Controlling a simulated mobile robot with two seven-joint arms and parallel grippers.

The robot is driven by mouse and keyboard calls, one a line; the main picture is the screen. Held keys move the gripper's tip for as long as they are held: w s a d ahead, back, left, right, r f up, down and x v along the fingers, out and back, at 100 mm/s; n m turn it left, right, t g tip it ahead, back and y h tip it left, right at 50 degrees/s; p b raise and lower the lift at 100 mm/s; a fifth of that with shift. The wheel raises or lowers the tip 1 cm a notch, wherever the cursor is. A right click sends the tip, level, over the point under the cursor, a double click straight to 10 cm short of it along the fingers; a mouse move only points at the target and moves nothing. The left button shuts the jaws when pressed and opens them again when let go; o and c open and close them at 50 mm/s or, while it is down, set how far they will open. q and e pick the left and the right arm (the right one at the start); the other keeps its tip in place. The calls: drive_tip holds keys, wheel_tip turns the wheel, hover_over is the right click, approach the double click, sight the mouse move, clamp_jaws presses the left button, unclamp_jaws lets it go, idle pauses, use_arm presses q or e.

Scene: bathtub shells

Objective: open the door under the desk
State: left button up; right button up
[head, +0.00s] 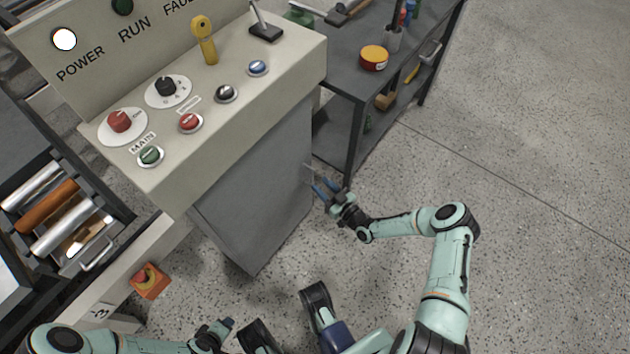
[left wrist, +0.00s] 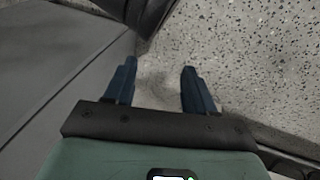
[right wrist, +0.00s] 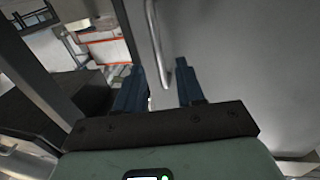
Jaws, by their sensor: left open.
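The desk is a beige control console (head: 235,115) with buttons and knobs on top. The grey door (head: 258,200) under it looks shut, and its flat surface fills much of the right wrist view (right wrist: 235,60). A pale bar handle (right wrist: 157,45) stands on that surface. My right gripper (head: 325,188) is open at the door's right side. In the right wrist view the handle's lower end lies between its two fingertips (right wrist: 158,70); contact cannot be told. My left gripper (head: 229,323) is low at the bottom of the head view. Its fingers are apart and empty in the left wrist view (left wrist: 155,80).
A dark workbench (head: 352,95) stands right of the console, its leg close behind my right gripper. A drawer of rollers (head: 60,215) is at the left. Speckled floor (head: 540,190) at right is clear.

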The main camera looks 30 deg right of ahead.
drive_tip(key=shift+w+a+b, duration=0.2)
drive_tip(key=shift+w, duration=0.75)
drive_tip(key=shift+w+a+b, duration=0.15)
drive_tip(key=shift+w+a, duration=0.05)
drive_tip(key=shift+w, duration=0.75)
clamp_jaws()
drive_tip(key=shift+s, duration=0.15)
